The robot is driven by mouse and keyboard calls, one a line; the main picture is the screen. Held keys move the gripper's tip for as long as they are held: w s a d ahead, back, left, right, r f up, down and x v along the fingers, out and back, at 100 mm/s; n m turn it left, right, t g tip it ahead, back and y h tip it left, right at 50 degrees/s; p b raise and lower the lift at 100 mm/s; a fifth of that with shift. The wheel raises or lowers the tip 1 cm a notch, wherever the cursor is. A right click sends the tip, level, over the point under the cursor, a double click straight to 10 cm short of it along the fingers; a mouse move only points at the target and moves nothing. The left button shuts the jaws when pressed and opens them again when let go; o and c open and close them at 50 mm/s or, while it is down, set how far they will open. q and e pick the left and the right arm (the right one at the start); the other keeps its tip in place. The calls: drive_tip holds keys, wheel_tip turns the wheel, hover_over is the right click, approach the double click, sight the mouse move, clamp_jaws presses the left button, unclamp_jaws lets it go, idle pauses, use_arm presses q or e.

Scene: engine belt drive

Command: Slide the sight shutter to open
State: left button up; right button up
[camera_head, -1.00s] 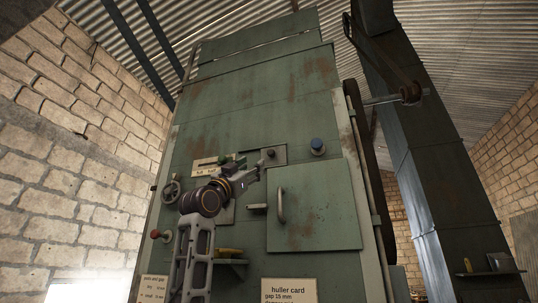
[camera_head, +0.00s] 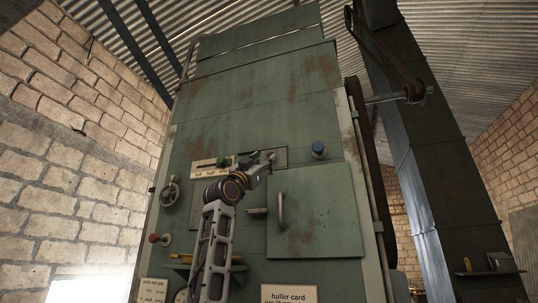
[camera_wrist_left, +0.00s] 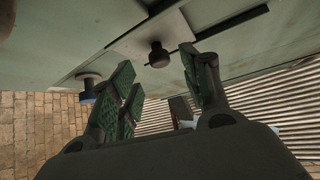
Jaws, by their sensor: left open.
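What looks like the sight shutter is a grey plate (camera_head: 280,158) with a dark round knob, set in the green machine front above the door. In the left wrist view the knob (camera_wrist_left: 158,55) stands out from the pale plate (camera_wrist_left: 138,40), beside a dark slot. My left gripper (camera_head: 266,162) is at the plate in the head view, close to the knob and partly covering it. In the left wrist view its green-padded fingers (camera_wrist_left: 163,88) are spread apart and empty. The knob shows beyond the gap between them, with no visible contact. My right gripper is not in view.
A blue knob (camera_head: 318,149) sticks out to the right. A door (camera_head: 316,212) with a handle (camera_head: 281,211) lies below. A labelled lever plate (camera_head: 213,170), a handwheel (camera_head: 170,194) and a red knob (camera_head: 154,238) are to the left.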

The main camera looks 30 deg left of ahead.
use_arm(q)
drive_tip(key=shift+p+x, duration=1.2)
drive_tip(key=shift+x, duration=1.25)
drive_tip(key=shift+c, duration=0.5)
clamp_jaws()
